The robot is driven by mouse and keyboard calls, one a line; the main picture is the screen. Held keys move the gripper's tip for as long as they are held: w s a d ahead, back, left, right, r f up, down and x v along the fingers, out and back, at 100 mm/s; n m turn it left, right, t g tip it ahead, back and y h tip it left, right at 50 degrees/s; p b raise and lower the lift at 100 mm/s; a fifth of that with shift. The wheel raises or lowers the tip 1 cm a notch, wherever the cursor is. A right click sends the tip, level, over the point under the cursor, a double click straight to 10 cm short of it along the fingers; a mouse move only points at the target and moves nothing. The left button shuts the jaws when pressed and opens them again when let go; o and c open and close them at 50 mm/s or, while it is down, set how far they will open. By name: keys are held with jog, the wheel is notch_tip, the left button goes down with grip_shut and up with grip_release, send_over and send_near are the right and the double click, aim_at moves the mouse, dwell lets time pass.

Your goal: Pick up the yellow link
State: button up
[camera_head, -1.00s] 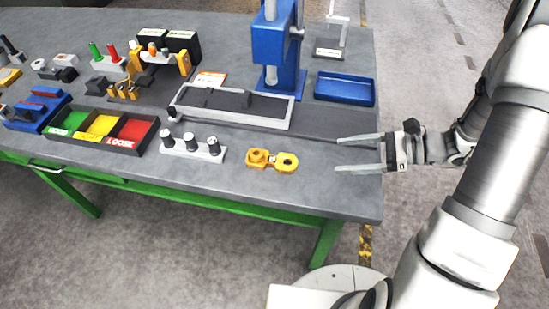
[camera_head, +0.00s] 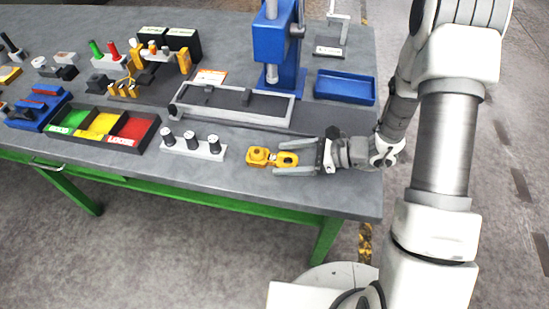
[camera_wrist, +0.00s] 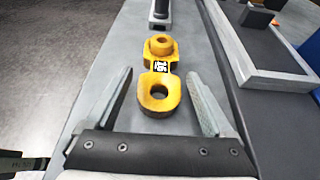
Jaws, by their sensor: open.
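The yellow link (camera_head: 258,156) lies on the grey bench top near its front edge. It has a raised round boss at one end and a ring with a hole at the other. In the wrist view the link (camera_wrist: 160,70) points away from me, with a dark-on-white number label at its middle. My gripper (camera_head: 277,158) is open, low by the bench, with its fingers either side of the ring end. In the wrist view the gripper (camera_wrist: 161,90) shows a gap between each finger and the link. Nothing is held.
A grey block with several dark-topped pegs (camera_head: 194,146) stands left of the link. Behind are a grey-framed tray (camera_head: 232,118), a blue press (camera_head: 278,45) and a blue tray (camera_head: 345,88). Green, yellow and red bins (camera_head: 104,127) sit farther left. The bench's front edge is close.

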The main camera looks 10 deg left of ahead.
jog(key=shift+x, duration=0.8)
grip_shut()
